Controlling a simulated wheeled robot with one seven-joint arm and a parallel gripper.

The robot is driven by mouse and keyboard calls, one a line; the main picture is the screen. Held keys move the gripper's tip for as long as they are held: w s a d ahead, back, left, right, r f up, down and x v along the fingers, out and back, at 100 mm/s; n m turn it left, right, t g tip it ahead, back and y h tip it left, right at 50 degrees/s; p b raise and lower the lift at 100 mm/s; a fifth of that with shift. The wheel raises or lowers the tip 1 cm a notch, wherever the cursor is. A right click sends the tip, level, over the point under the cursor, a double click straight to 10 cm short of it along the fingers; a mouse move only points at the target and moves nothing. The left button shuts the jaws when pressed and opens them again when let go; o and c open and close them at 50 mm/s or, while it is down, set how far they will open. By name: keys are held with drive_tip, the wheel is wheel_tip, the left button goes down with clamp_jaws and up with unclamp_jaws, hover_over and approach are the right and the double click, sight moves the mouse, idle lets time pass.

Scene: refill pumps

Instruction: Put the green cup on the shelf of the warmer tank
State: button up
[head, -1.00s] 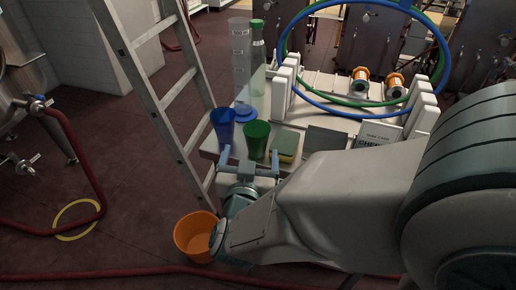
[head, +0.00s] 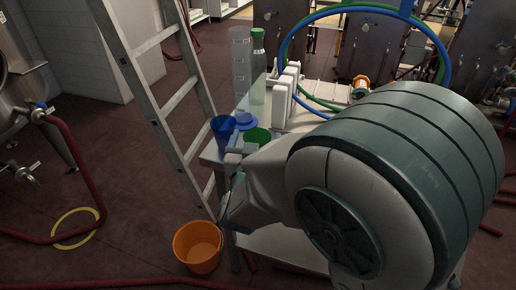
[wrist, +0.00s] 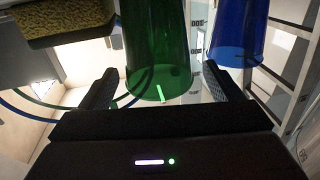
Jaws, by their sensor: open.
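The green cup (head: 258,134) stands on the white cart top in the head view, partly hidden behind my arm. In the wrist view the green cup (wrist: 155,45) is large, with its near end between my two spread fingers. My gripper (wrist: 160,85) is open, with a gap seen on the right side of the cup; contact on the left cannot be told. In the head view my gripper (head: 243,145) is at the cart's near left corner, mostly covered by my arm. Which tank is the warmer one, and its shelf, I cannot tell.
A blue cup (head: 224,130) stands just left of the green one, close to my right finger in the wrist view (wrist: 238,35). A yellow sponge (wrist: 65,18) is on the other side. A ladder (head: 165,95), clear cylinder (head: 240,65), green bottle (head: 258,70) and orange bucket (head: 198,246) are close by.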

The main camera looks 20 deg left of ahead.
sight(259, 129)
drive_tip(key=w, duration=0.3)
drive_tip(key=shift+w+a, duration=0.1)
drive_tip(key=shift+a, duration=0.05)
drive_tip(key=c, duration=1)
drive_tip(key=shift+c, duration=0.3)
